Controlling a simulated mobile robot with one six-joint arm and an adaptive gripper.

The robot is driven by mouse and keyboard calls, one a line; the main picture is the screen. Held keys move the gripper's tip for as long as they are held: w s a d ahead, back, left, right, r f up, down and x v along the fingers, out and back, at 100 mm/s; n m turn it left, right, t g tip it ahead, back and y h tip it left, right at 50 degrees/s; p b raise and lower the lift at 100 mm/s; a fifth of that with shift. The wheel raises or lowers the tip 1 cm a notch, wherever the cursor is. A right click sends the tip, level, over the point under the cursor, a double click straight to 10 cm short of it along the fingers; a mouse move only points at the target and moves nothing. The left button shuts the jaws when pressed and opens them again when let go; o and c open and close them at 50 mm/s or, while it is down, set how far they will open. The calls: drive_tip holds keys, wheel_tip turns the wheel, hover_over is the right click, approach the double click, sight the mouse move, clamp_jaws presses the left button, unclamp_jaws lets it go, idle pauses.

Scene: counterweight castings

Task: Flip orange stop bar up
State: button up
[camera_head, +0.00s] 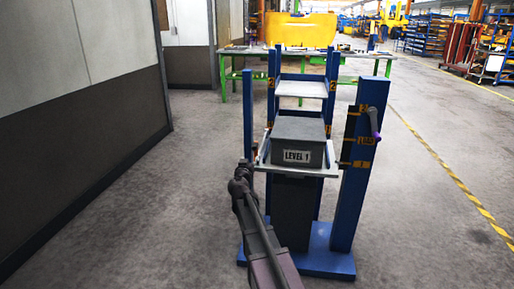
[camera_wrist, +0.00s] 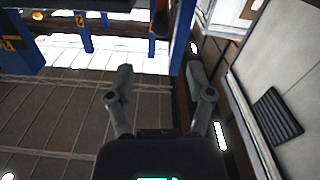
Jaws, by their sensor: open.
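A blue-posted lift stand (camera_head: 346,190) stands ahead in the head view. A grey block marked LEVEL 1 (camera_head: 298,139) sits on its pale carriage plate (camera_head: 325,171). Small orange pieces and labels show on the posts, but I cannot tell for certain which is the stop bar. A lever with a purple grip (camera_head: 375,124) is on the right post. My gripper (camera_wrist: 160,80) is open and empty in the wrist view, its two grey fingers apart. A dark upright part with a small orange patch (camera_wrist: 154,37) shows beyond the fingers. In the head view my arm reaches to the stand's left side.
A green-framed bench (camera_head: 222,75) stands behind the stand. A grey-and-white wall panel (camera_head: 80,120) is at the left. The floor between wall and stand is clear. A yellow-black floor line (camera_head: 450,172) runs along the right.

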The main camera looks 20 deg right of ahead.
sight(254, 149)
drive_tip(key=x, duration=1.2)
drive_tip(key=shift+d, duration=0.1)
